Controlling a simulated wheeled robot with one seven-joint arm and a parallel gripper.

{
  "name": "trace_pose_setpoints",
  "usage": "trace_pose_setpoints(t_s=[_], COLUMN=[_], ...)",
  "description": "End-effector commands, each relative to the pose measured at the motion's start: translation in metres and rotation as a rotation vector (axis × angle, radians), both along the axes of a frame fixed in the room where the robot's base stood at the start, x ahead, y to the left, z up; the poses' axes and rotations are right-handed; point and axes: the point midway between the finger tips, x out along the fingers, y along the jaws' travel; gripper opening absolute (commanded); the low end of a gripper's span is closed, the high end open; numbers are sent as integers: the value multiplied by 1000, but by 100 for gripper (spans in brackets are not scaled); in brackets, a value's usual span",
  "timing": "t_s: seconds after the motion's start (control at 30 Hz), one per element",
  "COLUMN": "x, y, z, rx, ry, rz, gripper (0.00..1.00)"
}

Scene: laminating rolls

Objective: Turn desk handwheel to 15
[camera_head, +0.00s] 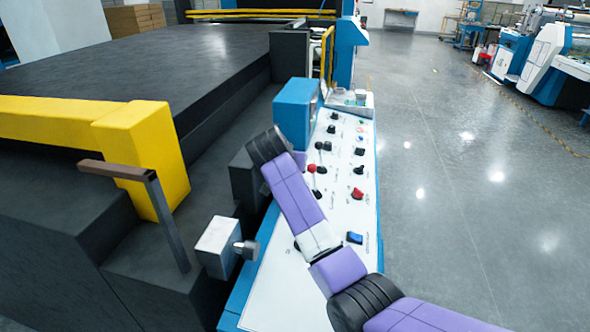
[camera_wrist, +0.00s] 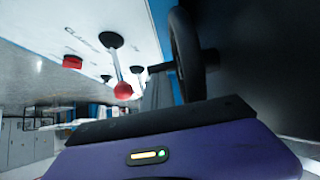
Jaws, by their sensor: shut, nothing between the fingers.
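The desk handwheel (camera_wrist: 186,52) appears in the wrist view as a dark wheel seen nearly edge-on beside the white control panel. A short dark shaft or handle sticks out to its left. Its number scale cannot be read, and I cannot make out the wheel clearly in the head view. My gripper (camera_wrist: 160,118) shows as a dark front edge on a purple body across the lower wrist view, close to the wheel's lower rim. It is shut and empty. Contact with the wheel cannot be told. In the head view my arm reaches over the sloped desk (camera_head: 275,285).
Red-knobbed levers (camera_head: 312,169) and buttons stand on the panel near my arm; a red ball knob (camera_wrist: 123,90) is close by. A blue box (camera_head: 296,112) sits behind. A grey crank handle (camera_head: 168,220) and yellow beam (camera_head: 140,150) are left. Open floor lies right.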

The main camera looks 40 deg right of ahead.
Motion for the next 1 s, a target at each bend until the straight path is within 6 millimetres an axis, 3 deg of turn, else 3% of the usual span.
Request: trace_pose_setpoints(t_s=[0.37,1.0], x=[10,11], y=[-1,-8], z=[-1,-14], rx=[55,358], ry=[41,279], rz=[0,-11], gripper=[0,0])
